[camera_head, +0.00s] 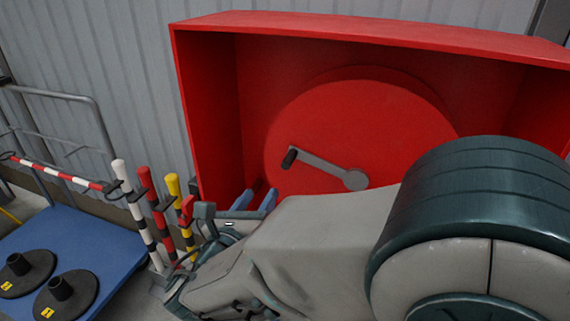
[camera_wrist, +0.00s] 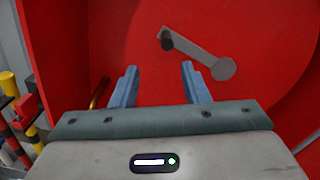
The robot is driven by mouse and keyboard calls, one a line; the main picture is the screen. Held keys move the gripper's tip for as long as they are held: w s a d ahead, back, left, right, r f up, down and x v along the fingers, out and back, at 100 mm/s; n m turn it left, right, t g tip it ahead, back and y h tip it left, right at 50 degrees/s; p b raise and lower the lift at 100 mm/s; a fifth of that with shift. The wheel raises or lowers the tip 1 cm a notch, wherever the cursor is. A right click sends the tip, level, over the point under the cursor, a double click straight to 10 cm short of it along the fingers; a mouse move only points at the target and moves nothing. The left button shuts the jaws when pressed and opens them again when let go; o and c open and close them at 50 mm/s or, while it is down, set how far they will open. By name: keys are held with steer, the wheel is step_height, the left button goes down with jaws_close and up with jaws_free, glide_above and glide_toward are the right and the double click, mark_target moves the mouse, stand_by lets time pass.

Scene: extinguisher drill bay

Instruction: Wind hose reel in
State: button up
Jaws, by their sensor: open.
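A red hose reel (camera_head: 385,120) sits inside an open red cabinet (camera_head: 205,110) against the wall. A grey crank arm (camera_head: 322,167) runs across the reel face from a round hub at the lower right to a black handle (camera_head: 290,158) at the upper left. The crank arm (camera_wrist: 198,55) and the black handle (camera_wrist: 167,42) also show in the wrist view, ahead of my fingers. My gripper (camera_wrist: 158,82) is open and empty, below the handle in that view and apart from it. In the head view my arm hides the lower right of the cabinet. No hose is clearly visible.
Left of the cabinet, striped posts (camera_head: 155,205) stand close to my gripper. A blue cart (camera_head: 110,240) carries black round bases (camera_head: 66,296) and has a grey rail (camera_head: 60,94). A brassy rod (camera_wrist: 98,93) shows left of my fingers.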

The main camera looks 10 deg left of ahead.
glide_toward(286, 165)
steer(key=w, duration=0.9)
steer(key=w+d+p, duration=0.1)
steer(key=w, duration=0.2)
steer(key=shift+w, duration=0.2)
jaws_close()
